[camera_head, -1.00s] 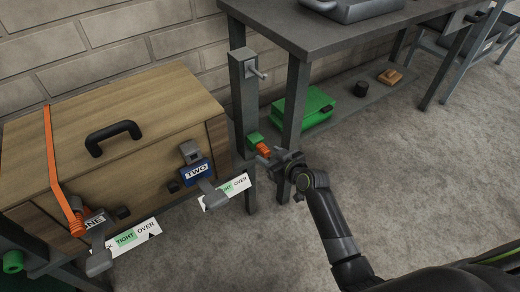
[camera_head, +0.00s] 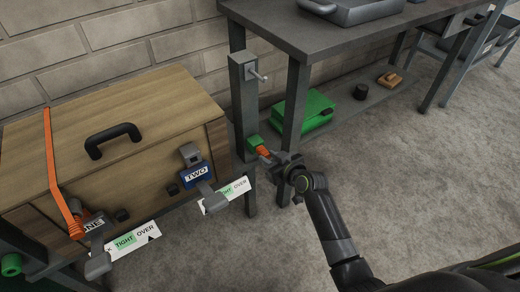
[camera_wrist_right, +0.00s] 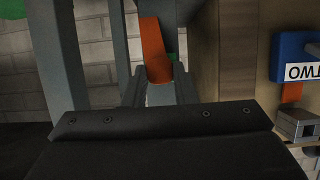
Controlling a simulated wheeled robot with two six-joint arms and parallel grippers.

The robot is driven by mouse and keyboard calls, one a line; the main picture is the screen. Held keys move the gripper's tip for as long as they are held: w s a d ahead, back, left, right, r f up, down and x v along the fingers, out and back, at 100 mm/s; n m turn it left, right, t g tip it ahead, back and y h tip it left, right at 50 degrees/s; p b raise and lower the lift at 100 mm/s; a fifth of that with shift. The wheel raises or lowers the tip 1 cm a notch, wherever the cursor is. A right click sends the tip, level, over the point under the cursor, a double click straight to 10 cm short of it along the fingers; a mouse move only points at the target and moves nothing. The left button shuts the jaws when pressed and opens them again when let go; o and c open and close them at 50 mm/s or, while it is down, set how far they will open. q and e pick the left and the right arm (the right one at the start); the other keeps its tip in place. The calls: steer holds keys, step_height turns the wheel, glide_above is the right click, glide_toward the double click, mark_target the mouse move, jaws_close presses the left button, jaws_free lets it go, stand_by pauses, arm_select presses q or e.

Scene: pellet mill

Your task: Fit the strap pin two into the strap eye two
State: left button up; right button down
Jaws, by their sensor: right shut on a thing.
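My right gripper (camera_head: 272,160) is low beside the table leg, shut on a grey end piece of the orange strap, which I take for strap pin two (camera_wrist_right: 160,94). The orange strap (camera_head: 263,152) runs from this piece to a green block (camera_head: 252,142) on the grey post. In the wrist view the orange strap (camera_wrist_right: 152,50) rises from between the jaws. The blue TWO plate (camera_head: 196,173) is on the wooden box front, left of the gripper and apart from it. A grey block (camera_head: 190,153) sits above the plate. I cannot make out strap eye two for certain. My left gripper is out of view.
The wooden box (camera_head: 150,100) has a black handle, and another orange strap (camera_head: 58,170) crosses its left side. The grey post (camera_head: 243,100) and table leg (camera_head: 294,105) stand close to my gripper. A green case (camera_head: 305,110) lies on the low shelf. Floor at right is clear.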

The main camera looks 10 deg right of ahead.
steer(key=shift+s, duration=0.1)
stand_by(0.4)
steer(key=s+d+p, duration=0.1)
steer(key=s+d, duration=0.1)
steer(key=s, duration=0.4)
steer(key=shift+s+d, duration=0.2)
stand_by(0.9)
stand_by(0.5)
